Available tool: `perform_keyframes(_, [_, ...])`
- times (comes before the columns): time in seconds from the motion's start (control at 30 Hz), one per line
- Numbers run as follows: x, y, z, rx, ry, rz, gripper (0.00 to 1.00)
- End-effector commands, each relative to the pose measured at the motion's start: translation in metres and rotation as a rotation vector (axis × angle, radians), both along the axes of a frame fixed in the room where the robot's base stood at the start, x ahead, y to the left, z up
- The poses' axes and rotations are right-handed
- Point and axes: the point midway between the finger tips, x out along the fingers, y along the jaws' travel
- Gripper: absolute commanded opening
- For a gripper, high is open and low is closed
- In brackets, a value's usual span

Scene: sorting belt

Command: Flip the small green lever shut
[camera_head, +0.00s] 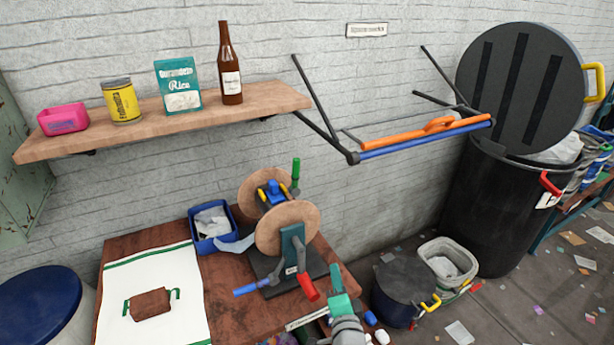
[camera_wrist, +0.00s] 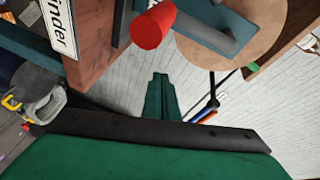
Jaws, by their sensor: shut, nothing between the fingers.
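The small green lever (camera_head: 296,171) stands upright at the top right of the winder, beside its rear wooden disc. In the wrist view a small green tip (camera_wrist: 253,67) shows at the edge of a disc; it is probably this lever. The winder has two round wooden discs (camera_head: 287,229), a teal bracket (camera_head: 293,247) and a red handle (camera_head: 308,287), which shows large in the wrist view (camera_wrist: 153,26). My gripper (camera_head: 340,300) is shut and empty, low in front of the winder and to its right, well apart from the lever. Its closed fingers (camera_wrist: 160,98) show in the wrist view.
The winder stands on a brown table (camera_head: 232,290) with a blue bin (camera_head: 211,226) and a white cloth (camera_head: 170,270). A blue-handled lever (camera_head: 255,287) sticks out front left. A shelf (camera_head: 165,115) and an orange-and-blue rail (camera_head: 415,138) hang above. Open air lies right of the winder.

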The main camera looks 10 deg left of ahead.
Motion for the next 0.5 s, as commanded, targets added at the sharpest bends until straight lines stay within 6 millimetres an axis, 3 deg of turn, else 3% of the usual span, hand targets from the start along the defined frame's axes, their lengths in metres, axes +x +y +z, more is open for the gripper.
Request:
perform_keyframes(0.2, [0.044, 0.007, 0.058, 0.126, -0.008, 0.053, 0.00])
perform_keyframes(0.5, [0.088, 0.019, 0.141, 0.282, 0.002, 0.141, 0.00])
